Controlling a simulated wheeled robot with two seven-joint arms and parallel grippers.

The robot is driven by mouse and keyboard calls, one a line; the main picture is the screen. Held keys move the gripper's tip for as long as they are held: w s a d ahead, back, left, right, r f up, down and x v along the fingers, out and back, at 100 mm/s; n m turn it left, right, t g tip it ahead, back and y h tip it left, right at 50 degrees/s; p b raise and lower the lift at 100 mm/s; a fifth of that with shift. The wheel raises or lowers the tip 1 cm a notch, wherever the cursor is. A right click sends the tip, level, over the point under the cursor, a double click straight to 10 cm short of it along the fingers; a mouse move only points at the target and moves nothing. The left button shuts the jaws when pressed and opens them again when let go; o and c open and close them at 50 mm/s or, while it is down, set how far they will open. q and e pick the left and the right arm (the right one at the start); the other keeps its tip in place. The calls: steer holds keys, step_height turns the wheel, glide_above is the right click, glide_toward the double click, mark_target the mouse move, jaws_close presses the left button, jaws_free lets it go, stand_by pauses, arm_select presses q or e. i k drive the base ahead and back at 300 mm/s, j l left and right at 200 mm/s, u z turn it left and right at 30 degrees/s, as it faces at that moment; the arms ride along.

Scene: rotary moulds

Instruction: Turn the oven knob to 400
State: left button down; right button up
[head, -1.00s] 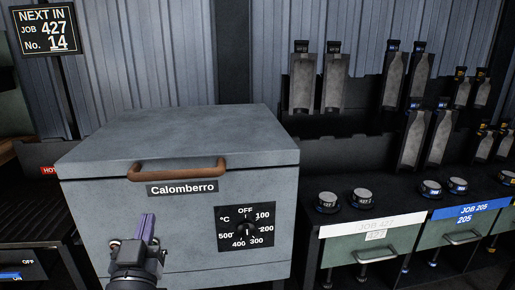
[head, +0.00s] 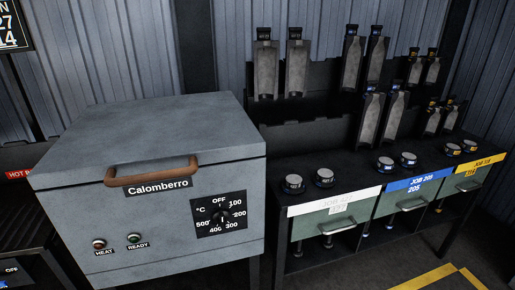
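The grey Calomberro oven (head: 90,235) stands at the left with its lid shut and a brown handle (head: 150,171) on its front edge. Its black dial plate (head: 239,227) is on the right of the front face, marked OFF, 100, 200, 300, 400 and 500 in °C. The small black knob (head: 222,216) sits in the middle of the plate. Its pointer seems to be up towards OFF, but it is too small to be sure. The 400 mark is at the lower left of the knob. Neither of my grippers is in view, and nothing touches the knob.
HEAT (head: 99,243) and READY (head: 134,238) lamps sit at the oven's lower left. To the right, a bench with green drawers (head: 325,223) carries several round dark pieces. Grey moulds hang on a rack (head: 300,135) behind. Yellow floor marking (head: 438,277) shows at lower right.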

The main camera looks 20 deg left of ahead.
mark_target(220, 217)
steer(key=u, duration=1.4)
